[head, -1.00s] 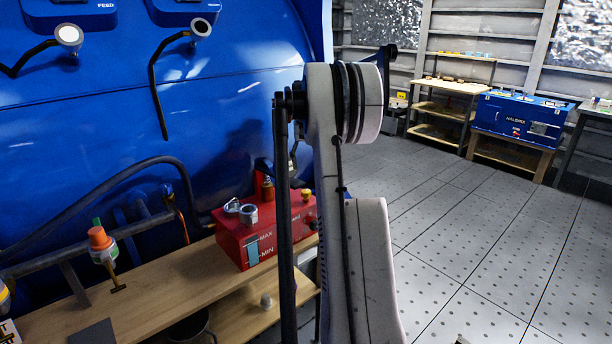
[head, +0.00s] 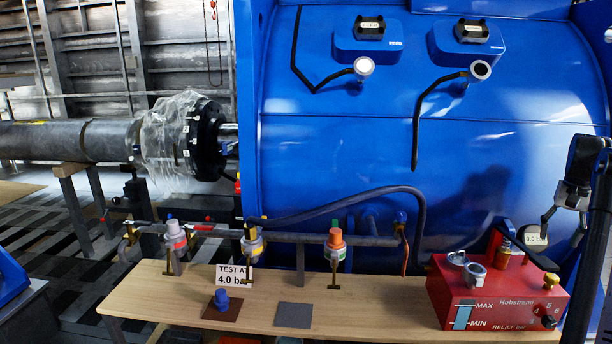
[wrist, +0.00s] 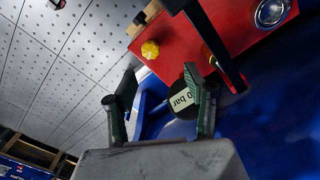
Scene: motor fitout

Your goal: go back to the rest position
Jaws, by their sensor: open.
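My gripper (head: 562,230) hangs at the right of the head view, behind the red relief box. Its two fingers are spread apart with nothing held between them. In the wrist view my gripper (wrist: 160,85) points toward a dark round gauge (wrist: 184,102) with a white "bar" label, seen close to the right finger. The gauge (head: 533,237), reading "0.0 bar", shows in the head view just left of the fingers. I cannot tell how far it is from them.
The red relief box (head: 495,292), with a yellow knob (wrist: 150,49), stands on the wooden bench (head: 380,322) below the gripper. Several valves on a pipe stand behind the bench, by a blue machine (head: 335,130). Perforated floor (wrist: 60,60) in the wrist view is open.

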